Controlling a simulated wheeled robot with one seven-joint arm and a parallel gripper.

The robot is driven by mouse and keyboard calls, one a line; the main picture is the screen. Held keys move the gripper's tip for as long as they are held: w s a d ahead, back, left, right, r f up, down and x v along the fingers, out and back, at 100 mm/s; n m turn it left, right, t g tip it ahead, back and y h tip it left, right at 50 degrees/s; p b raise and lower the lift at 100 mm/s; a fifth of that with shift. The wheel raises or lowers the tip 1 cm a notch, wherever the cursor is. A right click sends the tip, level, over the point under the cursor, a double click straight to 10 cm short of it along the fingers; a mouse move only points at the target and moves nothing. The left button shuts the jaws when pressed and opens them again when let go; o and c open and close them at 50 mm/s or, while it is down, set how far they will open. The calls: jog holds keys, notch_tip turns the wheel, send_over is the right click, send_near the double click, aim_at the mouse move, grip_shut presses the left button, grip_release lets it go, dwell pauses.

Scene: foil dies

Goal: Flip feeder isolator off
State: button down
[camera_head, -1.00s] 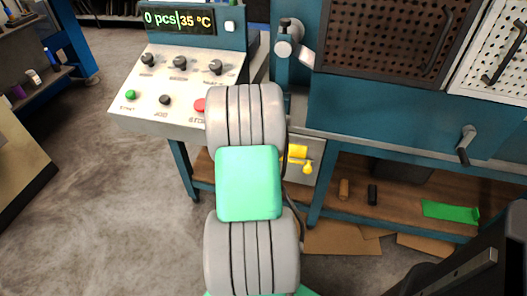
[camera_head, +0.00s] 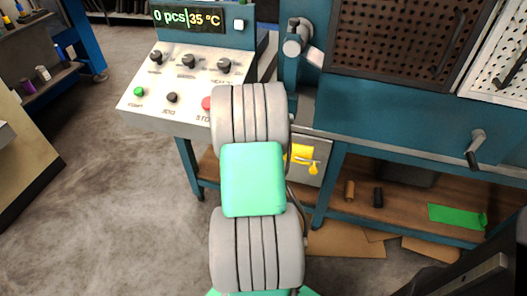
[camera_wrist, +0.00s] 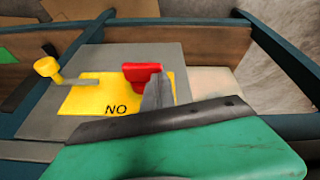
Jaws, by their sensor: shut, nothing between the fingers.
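The feeder isolator is a grey box (camera_head: 306,176) with a yellow plate (camera_head: 297,152) and a yellow-knobbed lever (camera_head: 313,169), below the press bench in the head view. In the wrist view the yellow plate (camera_wrist: 92,98) reads "NO" as seen there. A red handle (camera_wrist: 141,71) stands on it, and the yellow knob (camera_wrist: 48,67) is at the left. My gripper (camera_wrist: 157,93) is shut and empty, its grey fingers right by the red handle. I cannot tell whether they touch. My arm hides the red handle and the gripper in the head view.
A control panel (camera_head: 172,122) with knobs and buttons stands left of my arm, under a display (camera_head: 189,18). A wooden shelf (camera_head: 395,206) holds small items at the right. Bench frame legs flank the isolator. Cardboard (camera_head: 345,243) lies on the floor.

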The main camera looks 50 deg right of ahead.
jog(key=shift+r, duration=0.1)
jog(key=w+p+v, duration=0.1)
jog(key=v, duration=0.6)
jog(key=shift+s+r, duration=0.25)
jog(key=shift+s, duration=0.3)
jog(key=shift+s+a, duration=0.1)
jog(key=shift+a, duration=0.15)
